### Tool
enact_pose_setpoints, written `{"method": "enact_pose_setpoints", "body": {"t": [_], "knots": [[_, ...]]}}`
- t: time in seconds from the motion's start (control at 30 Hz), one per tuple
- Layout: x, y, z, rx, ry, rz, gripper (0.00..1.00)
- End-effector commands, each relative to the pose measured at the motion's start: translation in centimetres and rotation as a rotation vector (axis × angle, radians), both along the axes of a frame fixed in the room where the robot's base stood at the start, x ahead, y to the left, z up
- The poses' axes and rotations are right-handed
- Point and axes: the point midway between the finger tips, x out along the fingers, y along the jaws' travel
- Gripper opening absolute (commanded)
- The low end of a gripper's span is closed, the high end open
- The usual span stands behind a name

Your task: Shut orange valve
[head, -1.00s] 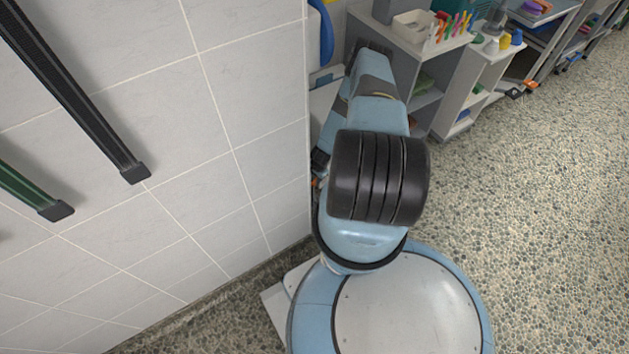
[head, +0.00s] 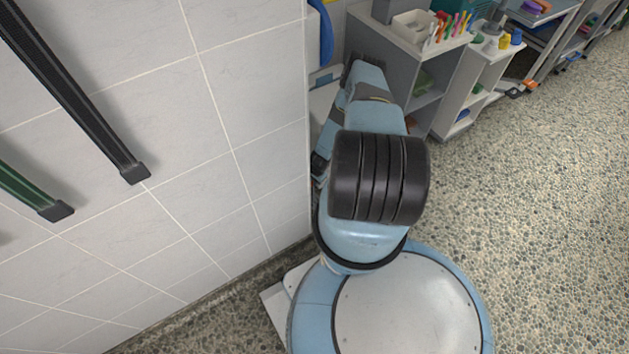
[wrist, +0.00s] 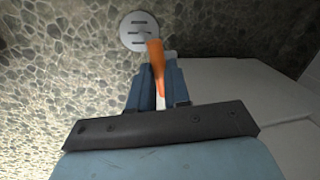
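The orange valve (wrist: 155,58) shows in the wrist view as a tapering orange lever. Its narrow end lies between the two blue fingers of my gripper (wrist: 160,82). The fingers are close together on either side of it, with only a slim gap, and appear shut on the lever. The valve's mount and pipe are hidden. In the head view my own arm covers the gripper and the valve, and no orange lever shows beside the wall edge.
A round slotted floor drain (wrist: 133,24) lies beyond the fingers. A white panel (wrist: 235,85) is close on the right in the wrist view. A tiled wall (head: 230,150) stands left of my arm, and grey shelves (head: 420,75) stand ahead. Pebbled floor is open at right (head: 540,210).

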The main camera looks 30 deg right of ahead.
Motion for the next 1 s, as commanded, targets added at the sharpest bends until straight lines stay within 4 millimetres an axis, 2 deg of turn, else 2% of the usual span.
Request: {"method": "enact_pose_setpoints", "body": {"t": [0.03,0.17,0.4,0.7,1.0], "knots": [[-0.01,0.00,0.00,0.000,0.000,0.000,0.10],[0.00,0.01,0.01,0.000,0.000,0.000,0.00],[-0.02,0.05,0.01,0.001,0.000,-0.019,0.00],[-0.02,0.17,0.01,0.001,0.001,-0.241,0.00],[-0.02,0.14,0.00,0.000,0.001,-0.265,0.00]]}}
